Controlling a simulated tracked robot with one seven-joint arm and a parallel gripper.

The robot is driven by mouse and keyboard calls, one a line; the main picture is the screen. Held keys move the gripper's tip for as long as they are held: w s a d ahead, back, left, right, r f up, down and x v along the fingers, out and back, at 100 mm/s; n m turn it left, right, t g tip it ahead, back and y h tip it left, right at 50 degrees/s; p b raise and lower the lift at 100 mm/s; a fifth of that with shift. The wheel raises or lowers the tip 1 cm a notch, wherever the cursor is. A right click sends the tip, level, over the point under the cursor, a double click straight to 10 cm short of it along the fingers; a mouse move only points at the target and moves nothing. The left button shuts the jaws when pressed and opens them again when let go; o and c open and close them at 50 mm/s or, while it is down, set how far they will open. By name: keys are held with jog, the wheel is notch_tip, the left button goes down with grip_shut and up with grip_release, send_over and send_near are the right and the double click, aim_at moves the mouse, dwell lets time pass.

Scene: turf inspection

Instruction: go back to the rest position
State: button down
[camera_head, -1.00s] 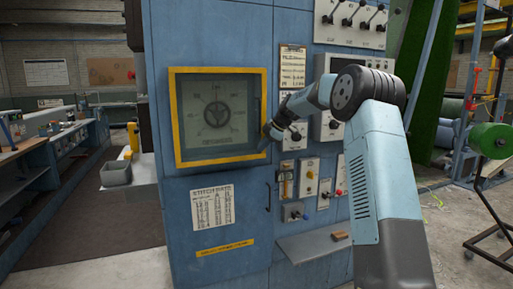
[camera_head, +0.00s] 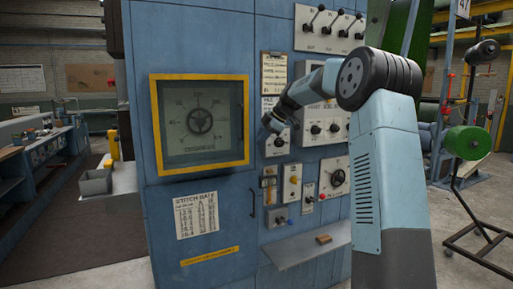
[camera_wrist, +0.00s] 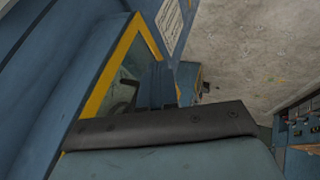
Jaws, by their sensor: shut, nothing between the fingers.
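My gripper (camera_head: 268,125) is at the end of my bent arm, in front of the blue machine cabinet (camera_head: 235,210). It is small in the head view and looks shut and empty. It shows just right of the yellow-framed window (camera_head: 201,172), over the control panel; its gap to the cabinet is hard to judge. A dial with a dark handwheel (camera_head: 200,121) is behind the window glass. In the wrist view, the yellow frame (camera_wrist: 108,75) shows at the left, with a dark part of my wrist across the lower middle.
A shelf (camera_head: 290,253) with a small brown block (camera_head: 323,239) juts out below the knobs and levers. A door handle (camera_head: 253,202) is left of them. A stand with a green reel (camera_head: 468,143) is at the right. A grey bin (camera_head: 95,182) and benches are at the left.

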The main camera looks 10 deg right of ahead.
jog(key=s+a+r+m+h, duration=0.1)
jog(key=s+a+m, duration=0.15)
jog(key=s, duration=0.65)
jog(key=s+a+r+m+h, duration=0.15)
jog(key=s+m, duration=0.25)
jog(key=s, duration=0.4)
jog(key=s+a+r+m+h, duration=0.1)
jog(key=s+a+m+h, duration=0.15)
jog(key=s, duration=0.65)
jog(key=s+d+f+m, duration=0.1)
jog(key=s+f+m, duration=0.2)
jog(key=s, duration=0.5)
jog(key=s+d+f+m, duration=0.1)
jog(key=s+f+m, duration=0.2)
jog(key=s, duration=0.6)
jog(key=s+d+f+m+t, duration=0.1)
jog(key=s+f+m, duration=0.2)
jog(key=s, duration=0.5)
jog(key=shift+s+d+f+m+h, duration=0.15)
jog(key=shift+f+m+h, duration=0.2)
jog(key=shift+m, duration=0.35)
jog(key=shift+d+r, duration=0.1)
